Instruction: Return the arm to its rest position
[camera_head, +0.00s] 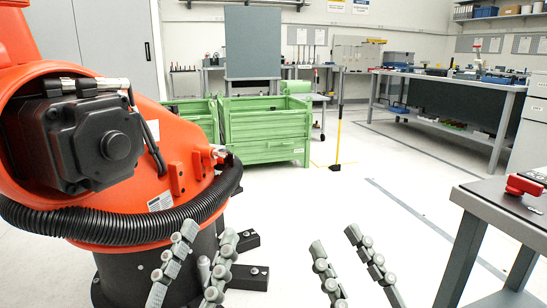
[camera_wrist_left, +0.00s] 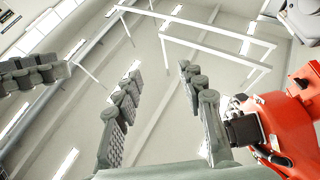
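My left gripper (camera_head: 207,238) is at the bottom of the head view, left of the middle, with its grey fingers pointing up and spread apart. In the left wrist view, its fingers (camera_wrist_left: 160,70) are also apart with nothing between them, against the ceiling. My right gripper (camera_head: 335,242) is at the bottom of the head view, right of the middle. Its fingers are spread wide with only floor behind them. The arms behind both grippers are out of view in the head view.
A large orange industrial robot (camera_head: 165,165) with a black base fills the left side, close to my left gripper. A grey table (camera_head: 500,200) with a red item (camera_head: 524,185) is at right. Green crates (camera_head: 265,130) stand behind. Open floor lies in the middle.

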